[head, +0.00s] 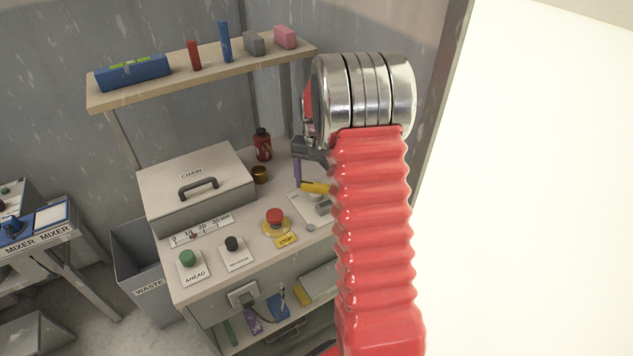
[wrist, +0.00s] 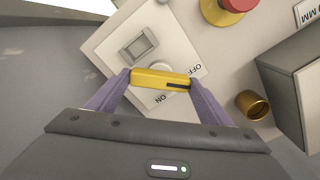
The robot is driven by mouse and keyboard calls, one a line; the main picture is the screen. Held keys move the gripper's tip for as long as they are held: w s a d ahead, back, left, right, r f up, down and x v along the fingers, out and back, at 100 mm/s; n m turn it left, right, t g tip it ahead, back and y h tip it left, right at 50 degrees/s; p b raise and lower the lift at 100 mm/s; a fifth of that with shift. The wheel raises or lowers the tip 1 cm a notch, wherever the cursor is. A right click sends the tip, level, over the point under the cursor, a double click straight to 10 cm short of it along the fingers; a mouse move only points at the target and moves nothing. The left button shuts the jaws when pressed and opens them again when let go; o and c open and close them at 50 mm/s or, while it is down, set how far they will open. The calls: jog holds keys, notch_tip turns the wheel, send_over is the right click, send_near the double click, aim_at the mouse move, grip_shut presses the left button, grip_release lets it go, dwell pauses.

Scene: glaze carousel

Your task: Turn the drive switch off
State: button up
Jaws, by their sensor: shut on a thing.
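The drive switch panel is a pale plate (wrist: 110,45) marked OFF and ON, seen upside down in the wrist view. Its yellow bar handle (wrist: 150,78) has a black mark at its right end. OFF stands just above that end and ON below the bar. My gripper (wrist: 161,80) has its purple fingers shut on the two ends of the yellow handle. In the head view my gripper (head: 308,180) is partly hidden by my red arm, and the yellow handle (head: 316,187) shows beside it. The plate's right part is hidden there.
A red stop button (head: 274,216) stands left of the plate, with green (head: 187,258) and black (head: 233,243) buttons further left. The CHAIN box (head: 190,185), a brown cup (head: 260,175) and a red bottle (head: 262,145) stand behind. A shelf (head: 200,75) hangs above.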

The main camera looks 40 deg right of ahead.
aim_at(316, 183)
jog(key=n, duration=0.4)
jog(key=shift+n, duration=0.3)
jog(key=n, duration=0.4)
jog(key=shift+w, duration=0.1)
jog(key=shift+n, duration=0.3)
jog(key=o, duration=1.1)
jog(key=shift+c, duration=0.2)
jog(key=shift+r, duration=0.1)
notch_tip(316, 183, up, 14)
jog(key=shift+f, duration=0.2)
